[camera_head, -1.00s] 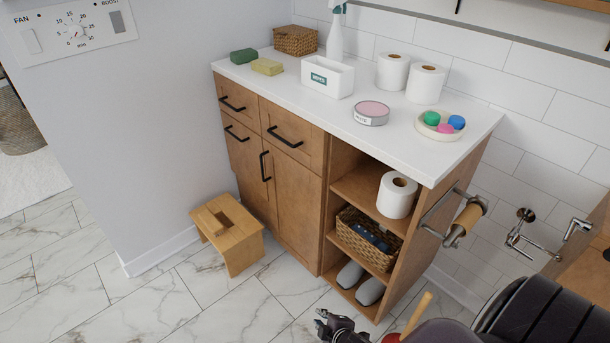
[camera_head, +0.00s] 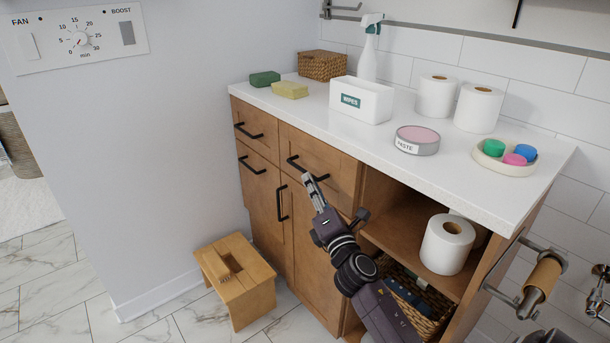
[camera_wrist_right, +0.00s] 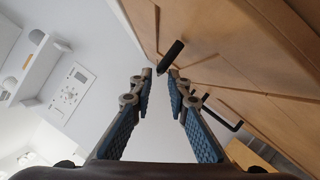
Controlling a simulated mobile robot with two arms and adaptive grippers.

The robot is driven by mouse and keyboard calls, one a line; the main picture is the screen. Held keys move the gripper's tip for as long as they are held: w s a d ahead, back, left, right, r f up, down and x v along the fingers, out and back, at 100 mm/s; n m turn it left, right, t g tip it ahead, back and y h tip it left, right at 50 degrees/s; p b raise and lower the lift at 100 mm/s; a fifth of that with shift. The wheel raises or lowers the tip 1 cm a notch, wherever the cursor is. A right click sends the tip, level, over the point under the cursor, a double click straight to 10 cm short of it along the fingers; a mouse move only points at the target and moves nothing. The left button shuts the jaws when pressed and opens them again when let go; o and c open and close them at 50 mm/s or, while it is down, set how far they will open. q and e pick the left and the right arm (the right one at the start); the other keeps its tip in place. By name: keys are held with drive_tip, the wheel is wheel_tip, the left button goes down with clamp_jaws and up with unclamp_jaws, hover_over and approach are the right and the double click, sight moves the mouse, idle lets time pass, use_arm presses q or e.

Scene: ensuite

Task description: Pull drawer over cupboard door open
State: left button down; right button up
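The wooden drawer (camera_head: 325,168) is closed above the cupboard door (camera_head: 308,240), which has a vertical black handle (camera_head: 281,203). The drawer's black bar handle (camera_head: 292,162) runs across its front; my fingers cover part of its right half. My right gripper (camera_head: 308,178) reaches up from below to this handle. In the right wrist view, the right gripper's fingers (camera_wrist_right: 160,76) are apart, with a black handle (camera_wrist_right: 172,55) just beyond or between the tips. I cannot tell if they touch it. My left gripper is not in view.
Other closed fronts with black handles (camera_head: 248,131) are left of the drawer. A wooden stool (camera_head: 238,290) stands on the floor before the cabinet. The open shelf at right holds a toilet roll (camera_head: 447,244). The countertop (camera_head: 300,112) carries several bathroom items.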

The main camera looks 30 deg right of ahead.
sight(305, 172)
drive_tip(key=x, duration=0.5)
drive_tip(key=shift+w, duration=0.1)
clamp_jaws()
